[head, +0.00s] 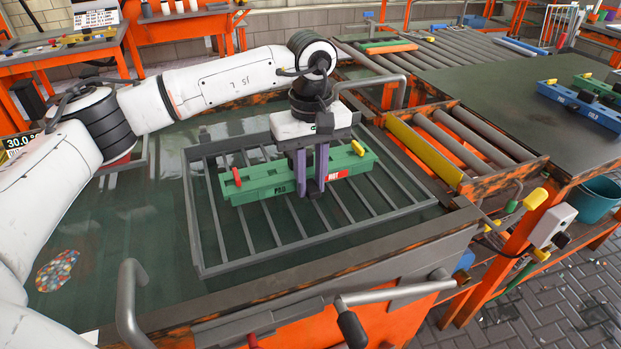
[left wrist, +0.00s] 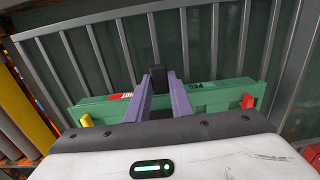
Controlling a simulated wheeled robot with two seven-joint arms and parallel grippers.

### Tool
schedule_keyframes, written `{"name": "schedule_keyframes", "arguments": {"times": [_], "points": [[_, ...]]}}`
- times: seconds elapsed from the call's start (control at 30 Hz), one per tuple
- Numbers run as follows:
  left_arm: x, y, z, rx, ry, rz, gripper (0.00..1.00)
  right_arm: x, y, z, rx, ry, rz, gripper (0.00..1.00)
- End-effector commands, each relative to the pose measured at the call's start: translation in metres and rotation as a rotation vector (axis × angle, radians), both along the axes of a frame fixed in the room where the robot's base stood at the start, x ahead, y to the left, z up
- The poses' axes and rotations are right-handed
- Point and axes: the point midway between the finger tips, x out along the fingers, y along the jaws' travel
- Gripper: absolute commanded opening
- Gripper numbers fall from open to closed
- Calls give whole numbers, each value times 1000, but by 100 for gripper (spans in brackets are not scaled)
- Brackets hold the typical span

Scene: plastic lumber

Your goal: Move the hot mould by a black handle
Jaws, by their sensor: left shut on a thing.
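The green mould (head: 262,182) is a long bar with a red HOT label (head: 333,176), a red peg at its left end and a yellow one at its right. It lies over a grey slatted rack (head: 205,215) in a dark green water tank; whether it touches the slats I cannot tell. My left gripper (head: 311,190) points down over the mould's middle, its purple fingers shut on the black handle. In the left wrist view the handle (left wrist: 159,74) stands up between the fingertips (left wrist: 160,84); its lower part is hidden. My right gripper is out of view.
Right of the tank are short rollers behind a yellow bar (head: 424,149). A dark table at the right holds a blue mould (head: 580,106) and another green one (head: 597,86). A longer roller conveyor (head: 430,62) runs behind. A grey bent pipe (head: 400,82) rises near the arm.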

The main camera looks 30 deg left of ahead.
Motion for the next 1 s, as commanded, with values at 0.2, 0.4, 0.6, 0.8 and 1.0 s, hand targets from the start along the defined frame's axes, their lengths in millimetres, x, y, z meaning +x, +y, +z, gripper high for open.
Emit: {"name": "schedule_keyframes", "arguments": {"times": [0.2, 0.4, 0.6, 0.8, 1.0], "points": [[1, 0, 2, -2, -6, 0, 0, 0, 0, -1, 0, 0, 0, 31], [1, 0, -1, -2, -6, 0, 0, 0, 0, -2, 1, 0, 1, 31], [1, 0, -2, -1, -6, 0, 0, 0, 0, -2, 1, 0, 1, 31], [1, 0, -3, -2, -5, 0, 0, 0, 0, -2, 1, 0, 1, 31], [1, 0, -3, -1, -4, 0, 33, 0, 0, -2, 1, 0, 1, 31]]}}
